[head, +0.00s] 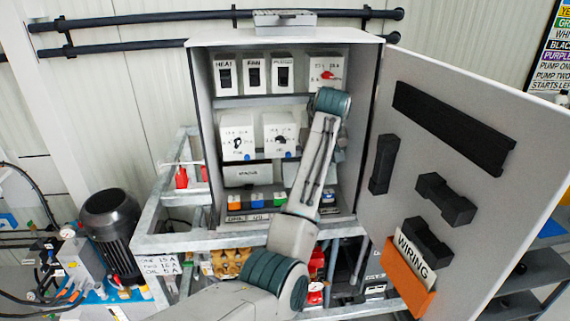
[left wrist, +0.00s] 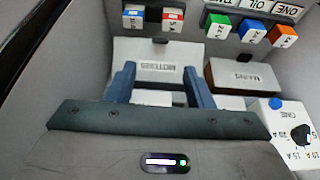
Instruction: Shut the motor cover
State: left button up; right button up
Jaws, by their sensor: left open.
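The motor cover is a pale plate with an upside-down MOTORS label (left wrist: 157,55) in the left wrist view. It catches more light than the shaded MAINS cover beside it and seems set at a different angle; how far it stands open is unclear. In the head view my arm hides it. My left gripper (left wrist: 158,80) is open, its two blue fingers apart and overlapping the plate's left and right sides in the picture. My right gripper is not in view.
The MAINS cover (left wrist: 250,70) and a dial unit (left wrist: 285,120) are close on the right. Coloured breakers (left wrist: 220,26) line the top. The cabinet door (head: 462,130) stands open at the right. Dial units (head: 238,134) and switches (head: 225,77) sit on cabinet shelves.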

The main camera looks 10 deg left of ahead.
pick_arm(q)
jog(key=p+x, duration=0.4)
jog(key=x, duration=0.5)
jog(key=shift+f, duration=0.25)
jog(key=shift+w+a+f, duration=0.1)
jog(key=shift+w+f, duration=0.05)
jog(key=shift+f, duration=0.35)
jog(key=shift+c, duration=0.2)
grip_shut()
